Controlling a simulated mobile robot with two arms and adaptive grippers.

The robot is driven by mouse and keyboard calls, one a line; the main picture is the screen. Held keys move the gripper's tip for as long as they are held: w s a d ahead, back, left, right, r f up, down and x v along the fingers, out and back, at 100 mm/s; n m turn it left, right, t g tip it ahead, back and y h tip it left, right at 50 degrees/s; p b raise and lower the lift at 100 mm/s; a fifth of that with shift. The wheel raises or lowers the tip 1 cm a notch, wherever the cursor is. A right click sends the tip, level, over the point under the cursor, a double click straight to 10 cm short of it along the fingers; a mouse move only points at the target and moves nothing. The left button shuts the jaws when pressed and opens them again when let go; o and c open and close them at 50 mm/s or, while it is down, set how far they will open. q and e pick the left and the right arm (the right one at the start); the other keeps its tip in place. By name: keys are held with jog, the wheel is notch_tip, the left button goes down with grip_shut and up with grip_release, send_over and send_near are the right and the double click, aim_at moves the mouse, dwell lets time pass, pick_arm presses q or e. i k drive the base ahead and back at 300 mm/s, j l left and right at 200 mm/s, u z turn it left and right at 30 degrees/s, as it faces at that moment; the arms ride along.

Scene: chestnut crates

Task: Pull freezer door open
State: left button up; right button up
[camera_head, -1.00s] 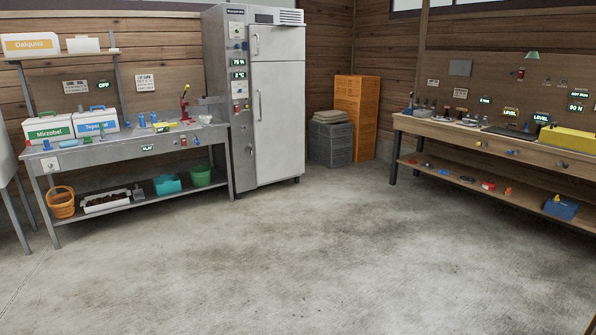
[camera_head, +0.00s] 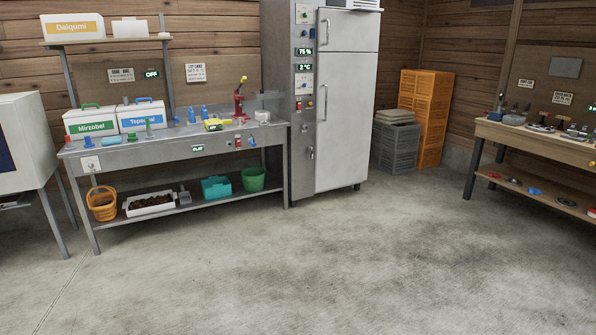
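A tall grey fridge-freezer cabinet (camera_head: 301,150) stands against the back wall, right of the metal workbench. It has a small upper door (camera_head: 352,30) and a tall lower door (camera_head: 346,120), each with a vertical handle on its left side. Both doors look closed. I cannot tell from the picture which one is the freezer door. Displays on the cabinet's left panel read 75 % and 2 °C. Neither of my grippers is in view.
A metal workbench (camera_head: 150,152) with boxes and tools stands left of the cabinet. Grey crates (camera_head: 394,146) and orange crates (camera_head: 428,115) stand to its right. A wooden bench (camera_head: 545,143) is at the right. The concrete floor (camera_head: 330,265) in front is clear.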

aim_at(338, 30)
jog(key=i+u, duration=0.5)
jog(key=i, duration=1.4)
jog(key=i+l+z, duration=0.35)
jog(key=i, duration=0.5)
jog(key=i+z, duration=0.3)
jog(key=i, duration=0.55)
jog(key=i+j+z, duration=0.15)
jog(key=i+z, duration=0.2)
jog(key=i, duration=0.55)
